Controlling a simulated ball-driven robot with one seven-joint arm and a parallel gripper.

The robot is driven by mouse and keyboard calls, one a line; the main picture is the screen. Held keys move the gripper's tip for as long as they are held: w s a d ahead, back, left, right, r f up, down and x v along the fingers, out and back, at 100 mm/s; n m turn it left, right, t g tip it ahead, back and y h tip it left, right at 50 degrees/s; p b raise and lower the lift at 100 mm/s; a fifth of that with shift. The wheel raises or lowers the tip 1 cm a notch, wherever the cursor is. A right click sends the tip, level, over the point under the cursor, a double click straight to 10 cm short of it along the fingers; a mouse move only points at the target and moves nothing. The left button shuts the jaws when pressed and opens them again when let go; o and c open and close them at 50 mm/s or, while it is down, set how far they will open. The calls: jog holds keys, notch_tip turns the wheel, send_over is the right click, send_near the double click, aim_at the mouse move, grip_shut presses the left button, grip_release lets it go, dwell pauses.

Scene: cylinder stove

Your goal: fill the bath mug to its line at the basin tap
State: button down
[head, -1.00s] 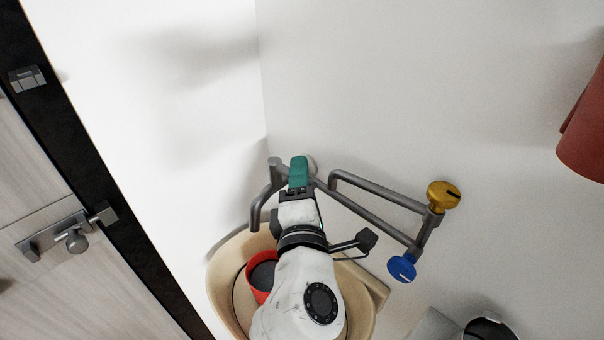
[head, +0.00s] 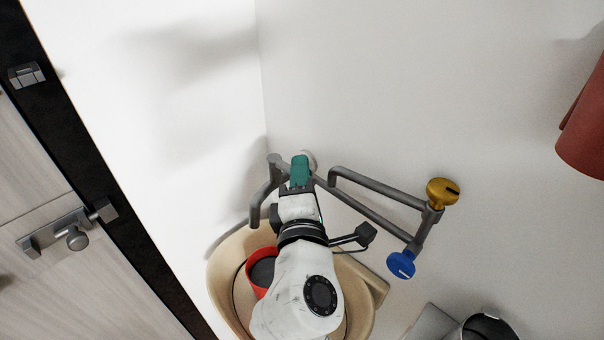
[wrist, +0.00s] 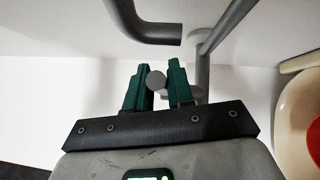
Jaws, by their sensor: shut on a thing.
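The red bath mug (head: 262,270) stands in the cream basin (head: 222,262), partly behind my arm. Its inside looks dark; I cannot make out a water level or its line. The grey tap spout (head: 259,203) curves down above the basin, and no stream shows. My gripper (head: 300,172) is at the tap's pipework by the wall. In the wrist view its green fingers (wrist: 156,82) are shut on a round grey tap part (wrist: 156,79). The spout (wrist: 150,27) hangs just beyond the fingertips. The red mug shows at the right edge (wrist: 315,150).
Grey pipes (head: 370,212) run right along the wall to a yellow knob (head: 442,192) and a blue knob (head: 401,264). A dark red object (head: 586,135) hangs at the right. A metal container (head: 488,328) stands lower right. A door with a latch (head: 65,235) is left.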

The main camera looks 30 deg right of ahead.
jog(key=shift+f, duration=0.1)
jog(key=shift+a+m+g+h+b, duration=0.35)
jog(key=shift+m+g+h+b, duration=0.2)
jog(key=shift+h, duration=0.25)
jog(key=shift+s+a+m+g+h, duration=0.15)
jog(key=shift+a+m+g+h, duration=0.2)
jog(key=shift+m+g+h, duration=0.35)
jog(key=c, duration=1.1)
grip_release()
jog(key=b+v, duration=0.1)
jog(key=v, duration=0.4)
jog(key=b+v, duration=0.1)
jog(key=v, duration=0.4)
jog(key=shift+s+a+f, duration=0.2)
jog(key=shift+s+a, duration=0.05)
jog(key=shift+s, duration=0.05)
